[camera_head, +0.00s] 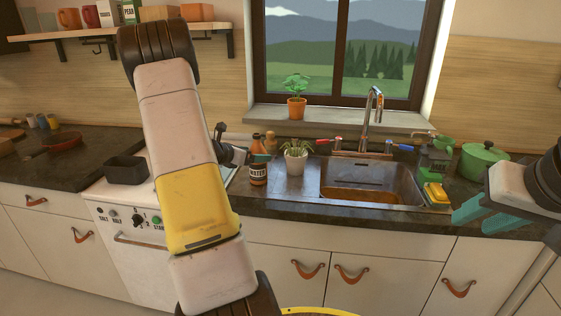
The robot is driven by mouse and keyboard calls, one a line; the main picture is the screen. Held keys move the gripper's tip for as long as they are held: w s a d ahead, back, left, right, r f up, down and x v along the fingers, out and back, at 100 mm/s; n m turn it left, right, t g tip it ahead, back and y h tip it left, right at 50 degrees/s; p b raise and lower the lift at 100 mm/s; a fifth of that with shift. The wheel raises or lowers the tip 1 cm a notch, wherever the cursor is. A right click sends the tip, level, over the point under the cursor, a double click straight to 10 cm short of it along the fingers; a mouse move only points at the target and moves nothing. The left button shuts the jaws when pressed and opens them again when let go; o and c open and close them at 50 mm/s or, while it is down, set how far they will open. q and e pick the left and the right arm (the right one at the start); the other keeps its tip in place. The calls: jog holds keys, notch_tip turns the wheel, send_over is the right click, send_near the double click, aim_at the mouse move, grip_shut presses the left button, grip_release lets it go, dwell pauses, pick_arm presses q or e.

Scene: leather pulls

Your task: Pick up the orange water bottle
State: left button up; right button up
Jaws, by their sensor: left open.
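A small orange-brown bottle (256,145) stands on the counter left of the potted plant, partly hidden behind my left gripper. I cannot tell for sure that it is the water bottle. A paler tan bottle (271,143) stands just right of it. My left gripper (259,158) is open, with its teal fingertips in front of the orange-brown bottle. Contact between them cannot be made out. My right gripper (478,207) is at the right edge, in front of the counter, partly cut off; its opening is unclear.
A brown labelled jar (258,174) and a potted plant (295,161) stand close to my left gripper. The sink (372,183) with its faucet (374,104) lies to the right. A green pot (484,161) and a yellow sponge (434,192) are farther right. A black pan (126,170) sits on the stove.

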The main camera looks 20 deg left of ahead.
pick_arm(q)
jog(key=x, duration=0.5)
jog(key=shift+w, duration=0.2)
jog(key=c, duration=1.8)
jog(key=shift+c, duration=0.2)
jog(key=shift+r, duration=0.1)
